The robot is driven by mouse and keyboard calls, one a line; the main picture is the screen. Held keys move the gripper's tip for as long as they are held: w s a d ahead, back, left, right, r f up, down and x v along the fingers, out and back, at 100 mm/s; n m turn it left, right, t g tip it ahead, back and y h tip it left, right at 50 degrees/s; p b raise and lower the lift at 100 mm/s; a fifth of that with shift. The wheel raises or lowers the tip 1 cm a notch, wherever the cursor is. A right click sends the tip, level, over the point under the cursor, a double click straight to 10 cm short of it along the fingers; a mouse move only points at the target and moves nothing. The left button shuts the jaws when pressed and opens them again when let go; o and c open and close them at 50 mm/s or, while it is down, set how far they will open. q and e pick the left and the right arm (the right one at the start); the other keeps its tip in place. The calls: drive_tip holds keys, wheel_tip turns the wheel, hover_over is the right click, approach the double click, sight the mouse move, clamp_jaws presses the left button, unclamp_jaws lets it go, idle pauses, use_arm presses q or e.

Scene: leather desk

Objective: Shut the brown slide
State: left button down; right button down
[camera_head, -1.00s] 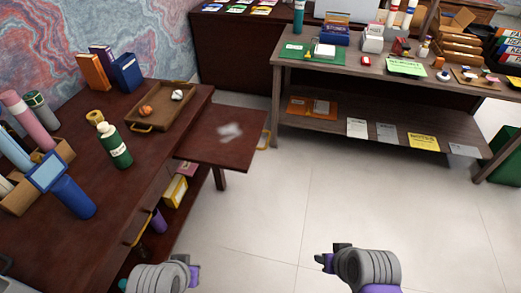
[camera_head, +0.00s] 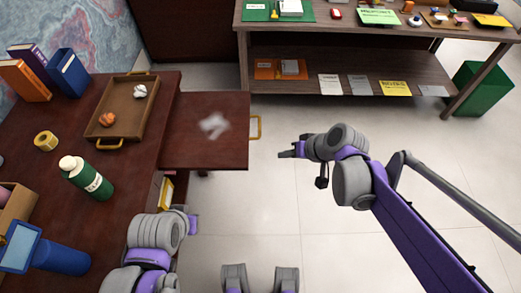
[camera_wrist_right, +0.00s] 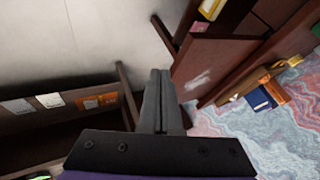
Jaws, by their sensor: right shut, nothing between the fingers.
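The brown slide (camera_head: 190,150) is a flat dark red-brown board that sticks out from the right side of the desk. A gold handle (camera_head: 256,127) is on its outer end. A blurred whitish patch (camera_head: 213,125) shows on its top. The slide also shows in the right wrist view (camera_wrist_right: 222,60). My right gripper (camera_head: 284,153) is shut and empty, right of the handle and apart from it in the picture. Its closed fingers show in the right wrist view (camera_wrist_right: 158,85). My left gripper (camera_head: 192,224) is low by the desk's edge; its fingers are not clearly visible.
On the desk are a brown tray (camera_head: 121,112) with crumpled balls, a green bottle (camera_head: 88,178), a tape roll (camera_head: 46,140) and books (camera_head: 69,75). A shelf table (camera_head: 340,70) stands at the back. Pale floor (camera_head: 330,250) is open right of the slide.

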sight(171, 158)
drive_tip(key=w+a+f+b, duration=0.2)
drive_tip(key=w+a+f, duration=0.1)
drive_tip(key=a+f, duration=0.4)
drive_tip(key=shift+w+a+f, duration=0.2)
drive_tip(key=shift+a+f, duration=0.2)
drive_tip(key=shift+a, duration=0.35)
drive_tip(key=shift+a, duration=0.1)
drive_tip(key=a, duration=2.7)
